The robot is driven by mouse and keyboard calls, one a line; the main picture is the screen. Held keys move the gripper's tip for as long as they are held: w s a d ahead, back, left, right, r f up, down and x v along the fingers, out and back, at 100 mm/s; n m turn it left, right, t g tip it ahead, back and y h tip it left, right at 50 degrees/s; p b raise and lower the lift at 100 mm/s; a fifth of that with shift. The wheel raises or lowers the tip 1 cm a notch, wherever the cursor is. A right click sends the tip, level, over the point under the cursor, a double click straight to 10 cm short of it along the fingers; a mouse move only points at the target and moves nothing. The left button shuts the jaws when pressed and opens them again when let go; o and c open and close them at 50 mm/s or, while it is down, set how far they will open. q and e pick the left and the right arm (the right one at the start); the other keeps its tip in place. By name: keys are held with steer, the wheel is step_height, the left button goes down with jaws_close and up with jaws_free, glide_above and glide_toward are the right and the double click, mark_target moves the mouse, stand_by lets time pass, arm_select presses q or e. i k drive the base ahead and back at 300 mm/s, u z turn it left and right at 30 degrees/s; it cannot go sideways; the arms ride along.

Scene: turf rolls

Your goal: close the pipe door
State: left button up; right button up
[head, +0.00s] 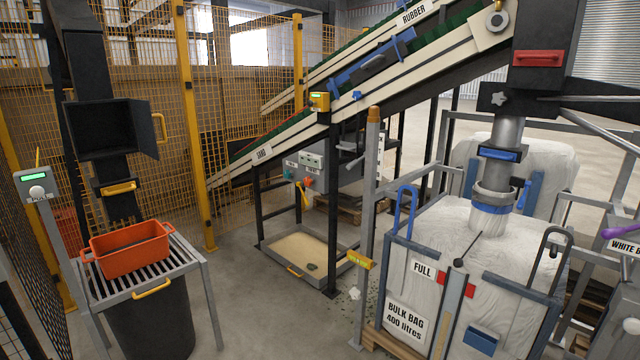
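A black upright pipe (85,50) stands at the left. It has a square box-like opening (104,130) with a dark inside. A black door (146,130) with a yellow handle (160,128) stands swung out at the opening's right side, so the opening is uncovered. A second yellow handle (120,188) sits lower on the pipe. Neither of my grippers shows in the head view.
Below the pipe, an orange crate (128,262) sits on a slatted grey stand (190,266) above a black bin (150,325). A post with a green display (33,177) stands at far left. Open floor lies right of the stand, before a sand tray (305,250) and bulk bag (410,260).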

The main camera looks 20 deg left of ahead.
mark_target(143, 116)
steer(key=i, duration=2.45)
steer(key=u, duration=2.6)
